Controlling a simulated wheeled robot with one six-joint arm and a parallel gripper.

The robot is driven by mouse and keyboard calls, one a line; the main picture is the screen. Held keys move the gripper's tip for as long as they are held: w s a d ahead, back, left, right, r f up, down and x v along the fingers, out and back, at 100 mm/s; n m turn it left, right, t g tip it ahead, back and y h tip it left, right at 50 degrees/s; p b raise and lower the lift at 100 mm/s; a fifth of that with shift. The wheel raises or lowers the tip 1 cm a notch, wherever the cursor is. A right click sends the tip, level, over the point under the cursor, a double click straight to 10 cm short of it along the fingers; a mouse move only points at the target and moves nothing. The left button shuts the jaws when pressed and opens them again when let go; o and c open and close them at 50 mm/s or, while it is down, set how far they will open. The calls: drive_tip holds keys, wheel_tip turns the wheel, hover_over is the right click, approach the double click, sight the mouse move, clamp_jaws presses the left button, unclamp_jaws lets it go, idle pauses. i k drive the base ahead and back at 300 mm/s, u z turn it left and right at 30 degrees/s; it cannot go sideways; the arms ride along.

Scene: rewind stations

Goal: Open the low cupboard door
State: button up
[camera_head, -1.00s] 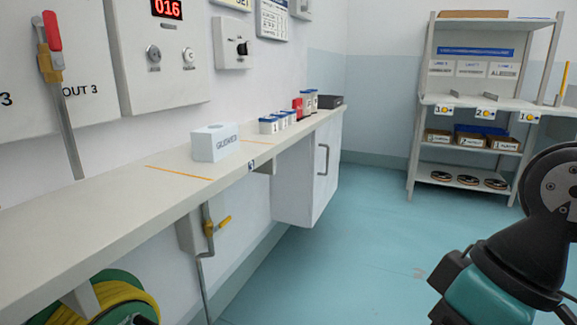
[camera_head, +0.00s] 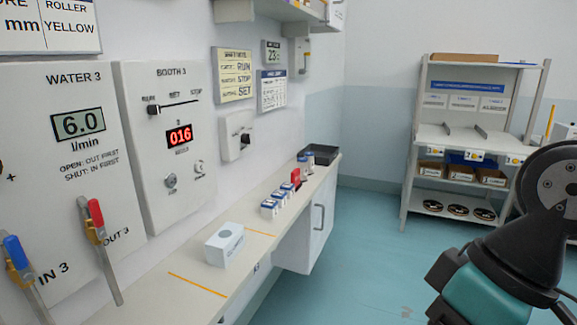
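The low cupboard (camera_head: 297,240) hangs under the far end of the long counter on the left. Its pale door (camera_head: 319,224) faces right toward the open floor and looks shut. A grey vertical bar handle (camera_head: 321,218) sits on the door. Part of my arm shows at the lower right, well apart from the cupboard. My gripper itself is not in view.
The counter (camera_head: 180,288) carries a white box (camera_head: 225,243), several small blue-topped containers (camera_head: 270,208), a red item (camera_head: 295,178) and a dark tray (camera_head: 322,153). A shelf rack (camera_head: 411,180) stands at the back right. Blue floor (camera_head: 370,250) between is clear.

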sight(328, 213)
drive_tip(key=z, duration=0.35)
drive_tip(key=i, duration=0.45)
drive_tip(key=z, duration=0.7)
drive_tip(key=i, duration=0.7)
drive_tip(key=u, duration=0.7)
drive_tip(key=i, duration=0.65)
drive_tip(key=u, duration=0.75)
